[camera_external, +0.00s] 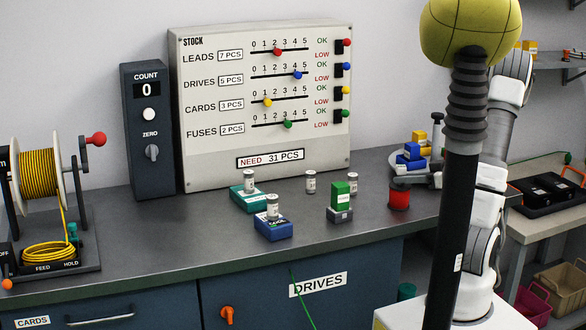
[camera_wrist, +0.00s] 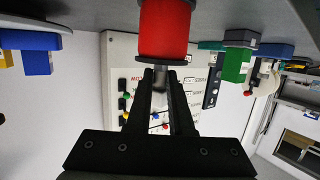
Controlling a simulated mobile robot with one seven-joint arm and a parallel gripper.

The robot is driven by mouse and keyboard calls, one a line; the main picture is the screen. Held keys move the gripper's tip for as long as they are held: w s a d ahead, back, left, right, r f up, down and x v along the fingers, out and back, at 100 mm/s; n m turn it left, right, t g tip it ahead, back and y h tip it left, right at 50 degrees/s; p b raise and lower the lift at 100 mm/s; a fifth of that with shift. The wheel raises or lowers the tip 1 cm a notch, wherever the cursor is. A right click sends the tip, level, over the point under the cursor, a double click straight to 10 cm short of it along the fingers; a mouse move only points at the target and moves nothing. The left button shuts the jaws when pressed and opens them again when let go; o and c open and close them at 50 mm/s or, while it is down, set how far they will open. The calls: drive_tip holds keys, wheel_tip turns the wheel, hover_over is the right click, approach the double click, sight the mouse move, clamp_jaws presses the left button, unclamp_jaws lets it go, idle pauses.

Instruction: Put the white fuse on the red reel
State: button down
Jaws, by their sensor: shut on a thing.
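The red reel (camera_external: 399,199) stands on the grey bench near its right end, left of the dark pole. In the wrist view, which is upside down, the red reel (camera_wrist: 165,30) is just past my fingertips. In the external view the held fuse cannot be made out clearly.
Other white fuses stand on a teal box (camera_external: 249,199), on a blue box (camera_external: 273,228) and on the bench. A green block (camera_external: 341,195) is left of the reel. A round tray (camera_external: 397,160) with blue and yellow blocks is behind. The stock board (camera_external: 212,163) stands at the back.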

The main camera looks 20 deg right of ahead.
drive_tip(key=shift+f, duration=0.1)
drive_tip(key=c, duration=0.8)
unclamp_jaws()
drive_tip(key=shift+s+d+r, duration=0.1)
drive_tip(key=shift+r, duration=0.15)
drive_tip(key=p+v, duration=0.2)
drive_tip(key=v, duration=0.9)
drive_tip(key=shift+s+d, duration=0.25)
drive_tip(key=shift+s, duration=0.1)
